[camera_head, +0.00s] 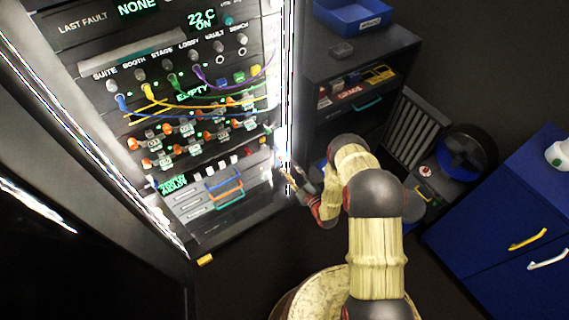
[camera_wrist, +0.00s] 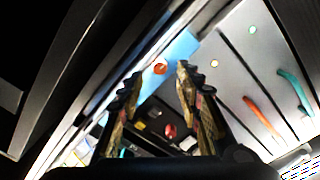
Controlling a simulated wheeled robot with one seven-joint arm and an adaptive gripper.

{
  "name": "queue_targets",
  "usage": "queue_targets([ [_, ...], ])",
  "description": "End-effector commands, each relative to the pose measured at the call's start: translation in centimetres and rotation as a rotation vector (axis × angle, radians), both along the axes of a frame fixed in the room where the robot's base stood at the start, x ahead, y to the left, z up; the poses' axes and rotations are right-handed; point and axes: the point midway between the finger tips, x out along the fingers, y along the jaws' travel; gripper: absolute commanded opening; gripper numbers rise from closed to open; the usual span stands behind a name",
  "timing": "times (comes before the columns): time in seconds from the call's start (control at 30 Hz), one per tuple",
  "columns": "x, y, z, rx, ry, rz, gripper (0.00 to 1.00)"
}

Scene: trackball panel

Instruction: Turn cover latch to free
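My gripper (camera_head: 300,180) is beside the right edge of the lit equipment rack in the head view. In the wrist view my gripper (camera_wrist: 159,74) has its two fingers apart, with nothing between them. An orange-red round piece (camera_wrist: 160,68) sits on a light blue strip (camera_wrist: 180,46), seen in the gap near the fingertips. A second red piece (camera_wrist: 170,131) shows farther down between the fingers. I cannot tell which part is the cover latch. In the head view, glare and my gripper obscure this spot.
The rack (camera_head: 185,100) holds patch cables, orange-tipped switches and lower drawers with coloured handles. The orange handle (camera_wrist: 263,119) and teal handle (camera_wrist: 296,91) show in the wrist view. A dark shelf unit (camera_head: 345,62) stands right of the rack, and a blue cabinet (camera_head: 500,215) farther right.

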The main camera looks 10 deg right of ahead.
Motion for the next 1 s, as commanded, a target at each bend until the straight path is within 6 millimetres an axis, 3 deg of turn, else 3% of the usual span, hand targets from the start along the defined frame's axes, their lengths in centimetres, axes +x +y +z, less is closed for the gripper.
queue_targets([
  [0.1,1.9,0.7,-0.2,-0.001,-0.001,0.002,0.35],
  [0.33,4.2,1.4,-0.2,0.001,0.002,0.0,0.35],
  [0.67,4.6,1.5,-0.1,0.0,0.002,-0.001,0.35],
  [1.0,4.6,1.5,-0.1,0.001,0.003,-0.001,0.17],
])
